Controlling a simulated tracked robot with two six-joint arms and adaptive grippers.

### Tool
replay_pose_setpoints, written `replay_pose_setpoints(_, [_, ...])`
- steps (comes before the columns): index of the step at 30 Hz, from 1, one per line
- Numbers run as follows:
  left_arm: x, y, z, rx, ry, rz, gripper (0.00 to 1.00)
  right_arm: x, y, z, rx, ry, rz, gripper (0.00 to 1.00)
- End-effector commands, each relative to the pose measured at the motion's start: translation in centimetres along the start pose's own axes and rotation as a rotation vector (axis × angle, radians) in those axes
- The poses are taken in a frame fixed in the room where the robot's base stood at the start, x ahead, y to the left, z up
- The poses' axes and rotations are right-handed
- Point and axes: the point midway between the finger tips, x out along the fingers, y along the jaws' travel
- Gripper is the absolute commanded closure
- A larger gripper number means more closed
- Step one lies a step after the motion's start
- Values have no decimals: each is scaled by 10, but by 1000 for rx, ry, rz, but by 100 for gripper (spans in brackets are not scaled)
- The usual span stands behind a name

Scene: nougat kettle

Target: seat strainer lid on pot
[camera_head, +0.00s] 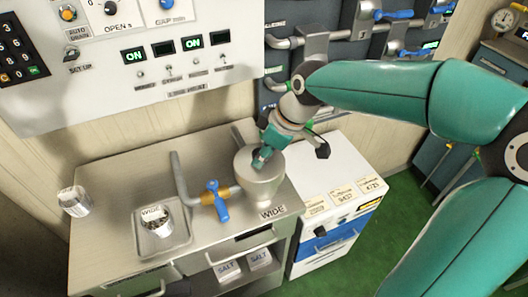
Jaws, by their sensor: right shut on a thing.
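A grey metal pot (262,190) with a wide rim and a narrower base stands upright on the right part of the metal counter, behind a WIDE label. My right gripper (262,157) comes down from above, tilted, with its fingertips at the pot's top. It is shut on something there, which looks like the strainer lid. The fingers hide much of it, and I cannot tell whether the lid touches the rim all round or sits level. My left gripper does not show clearly anywhere.
A bent pipe with a blue-handled valve (218,200) stands close left of the pot. Further left are a tray (145,241) with a WIDE-labelled can (156,217) and another can (75,201). A white cabinet (335,175) is at right. The counter's front left is clear.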

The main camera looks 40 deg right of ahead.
Motion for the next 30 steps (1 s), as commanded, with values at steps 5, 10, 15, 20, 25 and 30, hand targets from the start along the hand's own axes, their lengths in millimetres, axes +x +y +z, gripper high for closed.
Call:
replay_pose_setpoints(5, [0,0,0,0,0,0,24,0,0,0,0,1,1,100])
replay_pose_setpoints(10, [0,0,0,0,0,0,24,0,0,0,0,1,1,100])
replay_pose_setpoints(15, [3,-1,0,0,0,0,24,2,0,1,0,1,1,100])
replay_pose_setpoints(20, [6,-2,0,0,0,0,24,4,0,2,0,1,1,100])
replay_pose_setpoints(25, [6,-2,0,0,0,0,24,4,0,2,0,1,1,100])
replay_pose_setpoints(30, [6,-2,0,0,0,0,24,4,0,2,0,1,1,100])
